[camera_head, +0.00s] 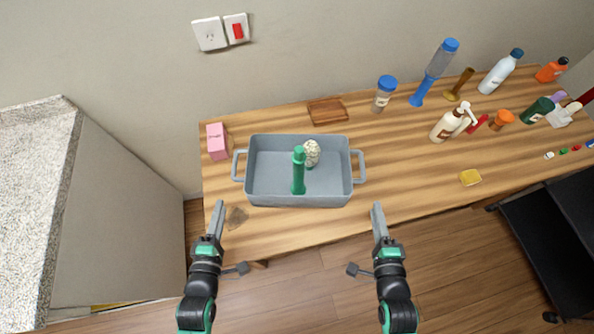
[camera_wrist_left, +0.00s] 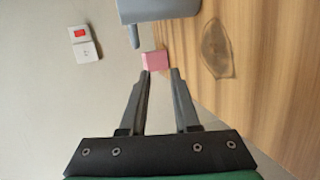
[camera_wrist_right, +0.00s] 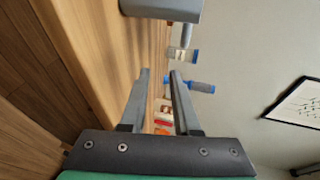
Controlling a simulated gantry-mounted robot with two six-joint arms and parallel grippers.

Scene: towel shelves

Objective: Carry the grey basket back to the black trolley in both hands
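The grey basket (camera_head: 262,200) sits upright on the wooden table with a handle at each end. It holds a green bottle (camera_head: 298,175) and a pale speckled object (camera_head: 312,153). My left gripper (camera_head: 219,208) is open and empty, in front of and below the basket's left handle (camera_head: 238,166). My right gripper (camera_head: 377,210) is open and empty, in front of the right handle (camera_head: 359,166). Neither touches the basket, which also shows at the top of the left wrist view (camera_wrist_left: 158,9) and right wrist view (camera_wrist_right: 165,10). The black trolley (camera_head: 545,235) is partly visible at the lower right.
Several bottles, including a blue-capped jar (camera_head: 384,92) and a cream pump bottle (camera_head: 450,122), stand on the right of the table (camera_head: 410,175).

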